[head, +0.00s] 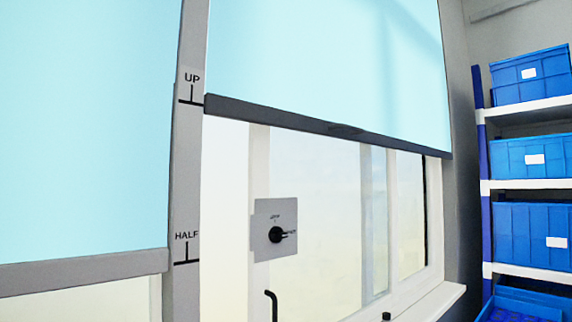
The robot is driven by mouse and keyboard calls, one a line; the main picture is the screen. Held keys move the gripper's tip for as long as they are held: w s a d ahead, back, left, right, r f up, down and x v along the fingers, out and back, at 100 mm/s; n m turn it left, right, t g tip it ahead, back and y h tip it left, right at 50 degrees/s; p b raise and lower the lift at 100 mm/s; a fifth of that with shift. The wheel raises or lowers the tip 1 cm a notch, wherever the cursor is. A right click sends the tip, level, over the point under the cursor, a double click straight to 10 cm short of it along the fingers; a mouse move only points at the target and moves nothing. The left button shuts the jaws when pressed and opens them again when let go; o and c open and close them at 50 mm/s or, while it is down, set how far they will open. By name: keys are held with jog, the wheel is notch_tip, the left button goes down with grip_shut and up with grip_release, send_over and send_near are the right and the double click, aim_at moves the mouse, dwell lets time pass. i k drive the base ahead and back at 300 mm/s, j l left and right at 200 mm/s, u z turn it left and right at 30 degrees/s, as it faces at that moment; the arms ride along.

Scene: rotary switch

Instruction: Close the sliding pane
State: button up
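The window with the sliding pane (325,215) is in the middle of the head view, below a raised light blue blind. It has white upright frame bars and pale glass. A black curved handle (272,305) shows low near the pane's left upright bar. To the left of that bar is a bright pale area; I cannot tell whether it is glass or an opening. A square grey plate with a black rotary knob (276,235) appears in front of the pane. The lettering by the knob is too small to read surely. My gripper is not in view.
The right blind's dark bottom bar (330,128) hangs at the UP mark (191,80). The left blind (80,130) hangs lower, near the HALF mark (187,237). A shelf with blue bins (530,160) stands at the right. A small black piece (386,316) shows near the sill.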

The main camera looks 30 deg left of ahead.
aim_at(263, 212)
jog(key=u, duration=1.05)
jog(key=i+j, duration=0.35)
jog(key=j, duration=0.2)
jog(key=u, duration=0.05)
